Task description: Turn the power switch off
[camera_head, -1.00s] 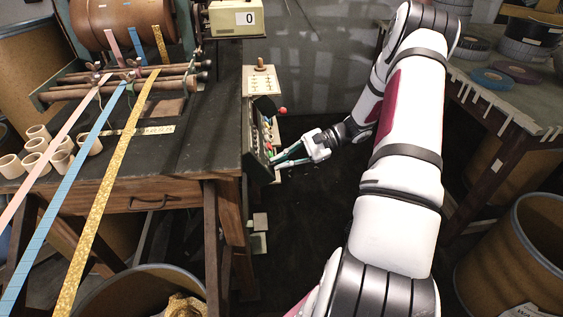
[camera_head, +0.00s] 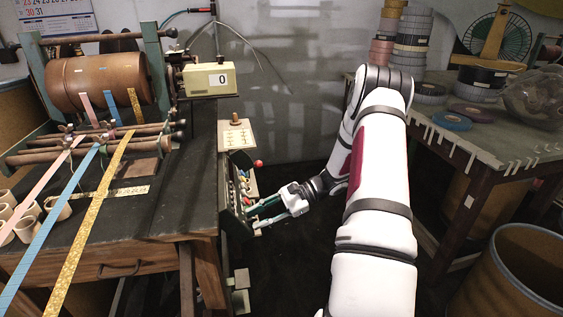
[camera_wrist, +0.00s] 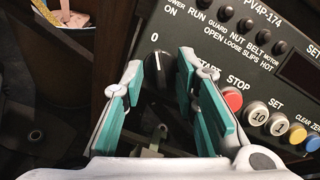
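The power switch (camera_wrist: 159,70) is a black knob on the dark control panel (camera_wrist: 225,50), below the labels POWER, ON and 0. Which label it points to I cannot tell for sure. My gripper (camera_wrist: 160,72) is open, with its teal-padded fingers on either side of the knob. A small gap seems to show on both sides. In the head view the panel (camera_head: 233,208) is on the bench's right side, and my gripper (camera_head: 258,215) reaches it from the right. The switch is too small to make out there.
A table with tape rolls (camera_head: 470,140) stands right. Dark floor lies between.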

